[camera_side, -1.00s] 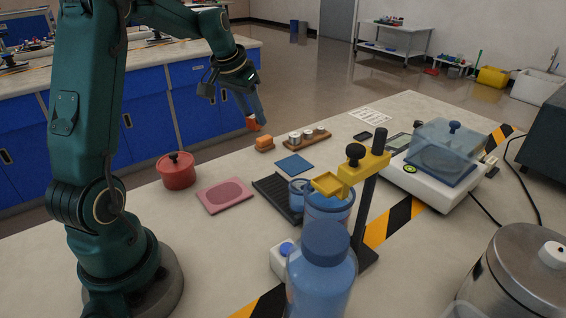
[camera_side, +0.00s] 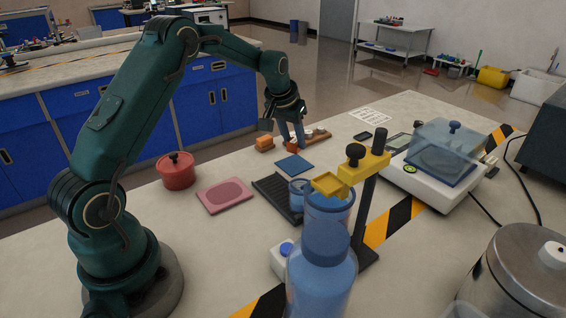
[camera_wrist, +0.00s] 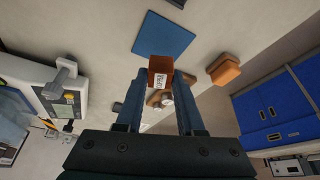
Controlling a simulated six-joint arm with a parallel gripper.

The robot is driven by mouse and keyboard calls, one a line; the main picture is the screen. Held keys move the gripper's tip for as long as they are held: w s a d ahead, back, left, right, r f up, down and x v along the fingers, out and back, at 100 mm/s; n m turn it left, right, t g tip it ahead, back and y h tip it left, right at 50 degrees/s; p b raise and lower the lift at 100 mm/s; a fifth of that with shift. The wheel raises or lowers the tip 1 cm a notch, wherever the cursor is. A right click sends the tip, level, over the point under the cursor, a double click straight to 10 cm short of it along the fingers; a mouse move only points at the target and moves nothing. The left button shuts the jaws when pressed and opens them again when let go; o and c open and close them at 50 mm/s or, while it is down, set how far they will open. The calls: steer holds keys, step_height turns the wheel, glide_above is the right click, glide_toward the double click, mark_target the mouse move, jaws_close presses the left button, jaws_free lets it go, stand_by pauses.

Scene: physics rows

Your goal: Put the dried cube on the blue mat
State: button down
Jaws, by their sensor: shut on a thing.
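My gripper (camera_side: 296,143) is shut on a reddish-brown cube (camera_wrist: 160,65), which sits between the two fingertips in the wrist view. The cube has a white label with dark lettering too small to read surely. In the side view the cube (camera_side: 291,147) is small and partly covered by the fingers. The blue mat (camera_side: 294,165) lies flat and bare on the bench, a little nearer the camera than the cube. In the wrist view the mat (camera_wrist: 164,33) appears just beyond the cube. The cube looks above the bench; its exact height is unclear.
An orange block on a small base (camera_side: 264,144) is left of my gripper. A wooden rack of metal pieces (camera_side: 318,135) stands close behind it. A black ribbed tray (camera_side: 272,195), pink mat (camera_side: 225,195), red pot (camera_side: 176,170) and yellow-topped stand (camera_side: 365,165) are nearer.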

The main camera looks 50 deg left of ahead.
mark_target(292, 146)
steer(key=shift+f, duration=1.95)
steer(key=shift+f, duration=0.1)
steer(key=c, duration=0.5)
jaws_free()
steer(key=v, duration=1.2)
steer(key=s+d+r+m+t, duration=0.1)
steer(key=s+d+r, duration=0.2)
steer(key=s+d, duration=0.2)
steer(key=s+d+r+m, duration=0.2)
steer(key=s+d+r, duration=0.1)
steer(key=s+d, duration=0.25)
steer(key=shift+m+h, duration=0.8)
steer(key=shift+h, duration=0.1)
steer(key=shift+s+d+f, duration=0.45)
steer(key=shift+s+d, duration=0.3)
steer(key=shift+s, duration=1.15)
steer(key=shift+s+d+f, duration=0.45)
steer(key=shift+s+d, duration=0.3)
steer(key=shift+s, duration=1.15)
steer(key=shift+s+d+f, duration=0.5)
steer(key=shift+s+d, duration=0.3)
steer(key=shift+s, duration=1.1)
